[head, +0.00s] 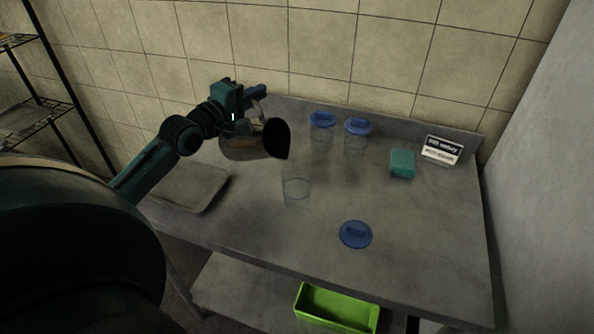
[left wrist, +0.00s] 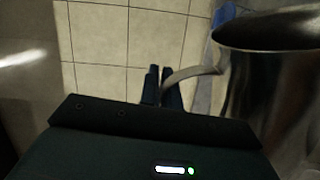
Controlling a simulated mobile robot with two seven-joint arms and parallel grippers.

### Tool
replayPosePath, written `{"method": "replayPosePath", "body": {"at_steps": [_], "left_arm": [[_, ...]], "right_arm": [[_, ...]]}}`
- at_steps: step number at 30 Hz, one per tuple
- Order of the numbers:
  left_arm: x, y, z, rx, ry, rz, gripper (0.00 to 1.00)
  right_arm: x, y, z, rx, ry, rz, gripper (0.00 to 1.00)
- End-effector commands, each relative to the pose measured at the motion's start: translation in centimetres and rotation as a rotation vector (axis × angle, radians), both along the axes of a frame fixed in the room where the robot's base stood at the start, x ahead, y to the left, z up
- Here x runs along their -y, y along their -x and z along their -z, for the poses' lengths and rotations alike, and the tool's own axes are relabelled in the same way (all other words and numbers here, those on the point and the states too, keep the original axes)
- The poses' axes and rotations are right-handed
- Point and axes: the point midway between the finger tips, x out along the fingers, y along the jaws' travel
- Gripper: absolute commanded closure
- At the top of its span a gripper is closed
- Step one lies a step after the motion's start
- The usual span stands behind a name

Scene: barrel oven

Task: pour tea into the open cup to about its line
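A metal pitcher (head: 257,141) is held by my left gripper (head: 258,98) above the table, tilted with its dark mouth to the right. In the left wrist view, my left gripper's fingers (left wrist: 163,88) are at the curved handle of the pitcher (left wrist: 275,85) and look closed on it. An open clear cup (head: 296,190) stands on the table, below and right of the pitcher's mouth. No stream of tea is visible, and the cup looks empty, though its line is too faint to tell. A blue lid (head: 356,235) lies on the table right of the cup. My right gripper is not in view.
Two clear cups with blue lids, one left (head: 322,130) and one right (head: 357,136), stand at the back. A teal block (head: 402,163) and a small sign (head: 442,151) are at right. A tray (head: 188,190) lies at left. A green bin (head: 336,308) sits below.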

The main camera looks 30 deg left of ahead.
Motion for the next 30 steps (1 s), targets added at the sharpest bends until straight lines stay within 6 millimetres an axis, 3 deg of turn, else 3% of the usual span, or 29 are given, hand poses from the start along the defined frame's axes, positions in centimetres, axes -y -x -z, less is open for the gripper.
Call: {"method": "replayPosePath", "body": {"at_steps": [30], "left_arm": [[1.9, 0.1, -0.3, 0.01, -0.148, 0.0, 1.0]], "right_arm": [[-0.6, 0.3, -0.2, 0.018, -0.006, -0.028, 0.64]]}}
